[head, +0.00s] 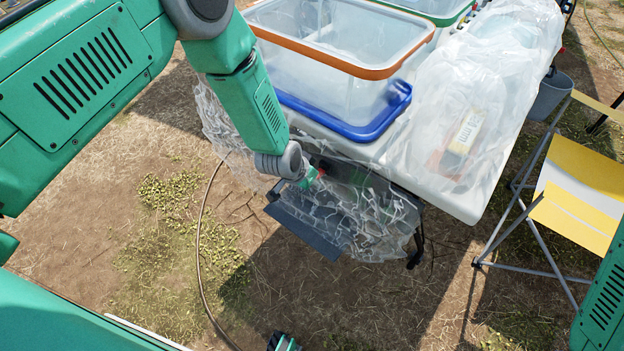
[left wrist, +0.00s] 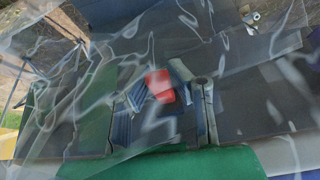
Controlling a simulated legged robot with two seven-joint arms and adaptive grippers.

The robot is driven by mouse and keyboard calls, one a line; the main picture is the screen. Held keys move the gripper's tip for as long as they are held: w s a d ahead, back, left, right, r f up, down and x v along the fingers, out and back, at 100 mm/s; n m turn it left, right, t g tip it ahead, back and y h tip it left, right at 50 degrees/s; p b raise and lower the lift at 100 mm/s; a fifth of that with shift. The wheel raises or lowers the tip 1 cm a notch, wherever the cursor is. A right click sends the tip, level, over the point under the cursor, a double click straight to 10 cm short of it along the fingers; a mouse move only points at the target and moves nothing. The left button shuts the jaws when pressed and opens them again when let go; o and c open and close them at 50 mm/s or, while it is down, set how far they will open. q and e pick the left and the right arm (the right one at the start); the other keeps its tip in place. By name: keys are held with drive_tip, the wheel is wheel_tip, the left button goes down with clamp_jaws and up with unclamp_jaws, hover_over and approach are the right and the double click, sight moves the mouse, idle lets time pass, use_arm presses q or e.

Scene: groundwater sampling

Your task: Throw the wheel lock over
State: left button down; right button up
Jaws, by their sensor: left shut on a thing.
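A small red piece (head: 320,171), which looks like the wheel lock, shows at the near end of the folding table, at the tip of my left arm. It also shows in the left wrist view (left wrist: 160,85), behind clear plastic film and between the blurred finger parts. My left gripper (head: 306,180) is at the red piece and shut on it. Film and finger parts hide the exact contact. No wheel can be made out clearly.
Clear plastic sheeting (head: 365,225) hangs around the table end and my gripper. A yellow chair (head: 575,218) stands at right. A cable (head: 198,240) lies on the ground.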

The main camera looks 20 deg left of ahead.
use_arm(q)
drive_tip(key=shift+w+r, duration=0.15)
drive_tip(key=shift+w, duration=0.1)
drive_tip(key=c, duration=1.4)
unclamp_jaws()
drive_tip(key=shift+c, duration=0.2)
drive_tip(key=shift+s, duration=0.1)
drive_tip(key=v, duration=1.1)
drive_tip(key=shift+s+r, duration=0.2)
drive_tip(key=shift+r, duration=0.1)
drive_tip(key=shift+a, duration=0.1)
